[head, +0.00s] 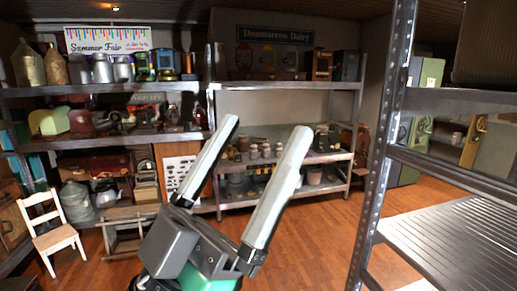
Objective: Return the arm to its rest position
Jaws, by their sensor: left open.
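My left gripper (268,138) shows at the lower middle of the head view. Its two long pale fingers point up and are spread well apart. Nothing is between them; the shelving behind shows through the gap. The gripper stands in the open, apart from the shelves. My right gripper is not in this view.
A metal rack (377,180) with an empty ribbed shelf (465,240) stands close on the right. Loaded shelves (110,90) line the back wall, with a lower shelf unit (285,160) in the middle. A white chair (48,230) stands at left. Wooden floor (320,235) is clear between.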

